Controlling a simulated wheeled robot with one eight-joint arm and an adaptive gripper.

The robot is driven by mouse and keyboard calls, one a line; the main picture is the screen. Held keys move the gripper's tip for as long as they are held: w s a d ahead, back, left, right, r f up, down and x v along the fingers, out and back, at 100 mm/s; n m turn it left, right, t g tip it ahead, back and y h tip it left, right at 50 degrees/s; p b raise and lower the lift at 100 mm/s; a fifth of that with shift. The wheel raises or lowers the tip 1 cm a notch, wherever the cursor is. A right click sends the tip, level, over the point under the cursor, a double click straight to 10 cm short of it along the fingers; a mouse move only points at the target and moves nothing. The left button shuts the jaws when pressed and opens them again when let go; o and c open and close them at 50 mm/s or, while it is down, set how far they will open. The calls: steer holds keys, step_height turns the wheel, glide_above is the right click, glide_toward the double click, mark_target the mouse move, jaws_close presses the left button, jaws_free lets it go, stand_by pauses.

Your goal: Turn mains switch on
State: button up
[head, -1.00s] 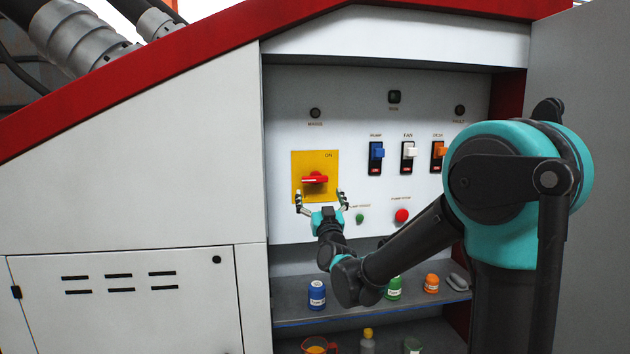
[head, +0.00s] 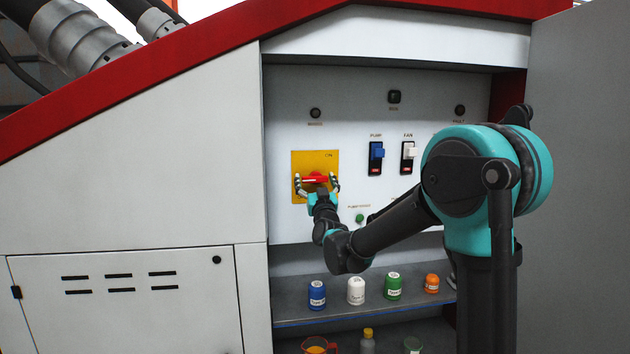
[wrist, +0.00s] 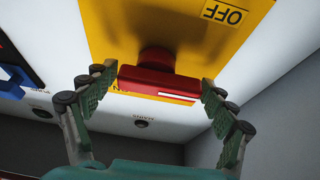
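The mains switch is a red rotary handle (head: 315,178) on a yellow plate (head: 300,160) on the white panel. The handle lies horizontally. In the wrist view the red handle (wrist: 158,84) has a white line near one end, and the yellow plate (wrist: 110,22) carries the word OFF (wrist: 223,12). My gripper (head: 317,185) is at the switch, one finger at each end of the handle. In the wrist view my gripper (wrist: 152,92) is open, with the handle between its fingertips. Small gaps seem to remain, but contact is hard to judge.
Right of the plate are a blue pump switch (head: 377,152), a white fan switch (head: 410,152) and a green button (head: 360,218). My arm hides other controls. A shelf below holds blue (head: 317,294), white (head: 356,290), green (head: 393,286) and orange (head: 431,283) containers.

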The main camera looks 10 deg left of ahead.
steer(key=c, duration=0.7)
steer(key=shift+m, duration=0.4)
steer(key=shift+c, duration=0.2)
steer(key=m+h, duration=0.2)
steer(key=m, duration=0.1)
steer(key=m+h, duration=0.2)
steer(key=m, duration=0.1)
steer(key=shift+r, duration=0.15)
steer(key=m+h, duration=0.1)
steer(key=m, duration=0.2)
steer(key=m+h, duration=0.1)
steer(key=m, duration=0.2)
steer(key=shift+d+r+m+g+h, duration=0.1)
steer(key=shift+d+m+g+h, duration=0.05)
steer(key=shift+m+g+h, duration=0.15)
steer(key=m, duration=0.2)
steer(key=m+g+h, duration=0.1)
steer(key=m, duration=0.2)
steer(key=shift+d, duration=0.2)
steer(key=shift+w+d+m+g+h, duration=0.1)
steer(key=shift+m+g+h, duration=0.1)
steer(key=shift+m+g, duration=0.6)
steer(key=shift+m+g+h, duration=0.2)
steer(key=shift+m+g, duration=0.1)
steer(key=shift+m, duration=0.9)
